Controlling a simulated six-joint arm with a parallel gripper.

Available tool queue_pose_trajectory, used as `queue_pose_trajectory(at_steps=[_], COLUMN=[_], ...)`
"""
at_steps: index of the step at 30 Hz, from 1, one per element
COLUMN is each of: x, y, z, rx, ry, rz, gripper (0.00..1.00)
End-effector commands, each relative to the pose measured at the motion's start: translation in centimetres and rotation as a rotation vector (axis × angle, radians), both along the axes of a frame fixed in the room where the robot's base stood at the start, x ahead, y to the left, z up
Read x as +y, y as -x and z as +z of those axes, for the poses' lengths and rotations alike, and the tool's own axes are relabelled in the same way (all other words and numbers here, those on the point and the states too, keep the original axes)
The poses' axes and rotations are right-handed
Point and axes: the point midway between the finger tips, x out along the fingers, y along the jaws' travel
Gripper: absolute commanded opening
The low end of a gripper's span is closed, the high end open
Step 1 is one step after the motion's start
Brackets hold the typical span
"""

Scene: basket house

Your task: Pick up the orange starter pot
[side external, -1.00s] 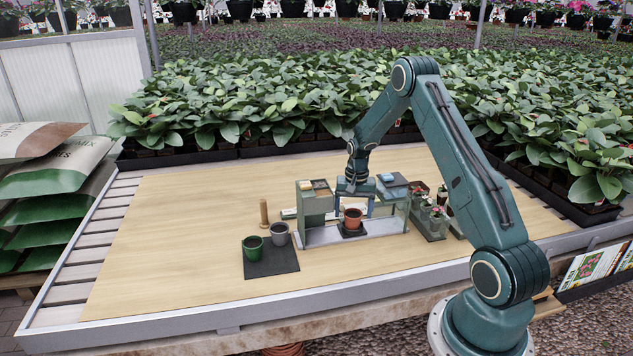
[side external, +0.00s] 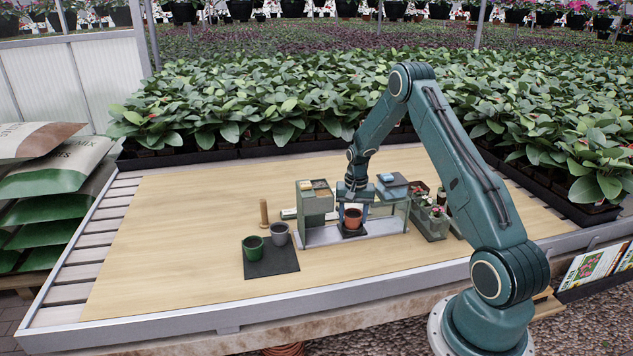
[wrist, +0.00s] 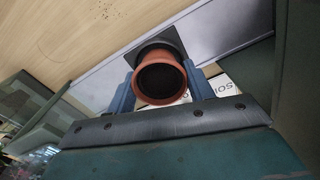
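The orange starter pot (side external: 352,219) stands upright on a small dark square on the pale shelf of the bench stand. In the wrist view the orange pot (wrist: 160,92) shows its round rim and dark inside. My gripper (side external: 357,206) is low at the stand, just behind the pot in the side view. In the wrist view the blue fingers of my gripper (wrist: 158,78) are spread, one on each side of the pot. They look open, and I cannot tell whether either touches it.
The stand has a green-grey box (side external: 316,203) at left and a raised tray (side external: 391,180) at right. A green pot (side external: 253,248) and a grey pot (side external: 279,233) stand on a dark mat (side external: 271,265). Potted flowers (side external: 432,216) are at right. The board's left side is clear.

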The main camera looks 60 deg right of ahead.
Motion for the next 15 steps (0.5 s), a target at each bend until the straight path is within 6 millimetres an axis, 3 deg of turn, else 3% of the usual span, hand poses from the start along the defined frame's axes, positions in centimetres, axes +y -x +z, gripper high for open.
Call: queue_pose_trajectory(at_steps=[2,15], x=[0.0,-0.1], y=[0.0,-0.1], z=[0.0,1.1], rx=[0.0,-0.002], ry=[0.0,0.002], rz=[0.0,0.0], gripper=[0.26,0.26])
